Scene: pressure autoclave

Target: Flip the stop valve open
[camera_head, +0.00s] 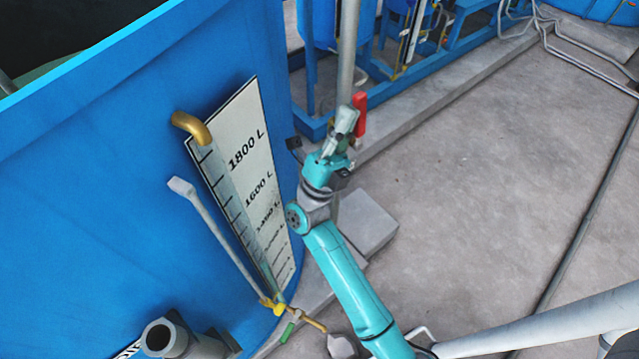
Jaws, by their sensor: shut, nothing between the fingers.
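A red lever handle (360,114) stands roughly upright beside the vertical grey pipe (347,52), right of the blue tank. It looks like the stop valve's handle; the valve body is mostly hidden behind my gripper. My gripper (350,112) is shut and empty, its tip pointing up and away from the camera, just left of the red handle. The two overlap in the picture; I cannot tell whether they touch.
The large blue tank (110,190) with a volume scale (240,160) fills the left side. A brass fitting with a green handle (288,331) is at its lower edge. A grey block (367,222) lies behind my arm. The concrete floor (500,190) at right is mostly clear.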

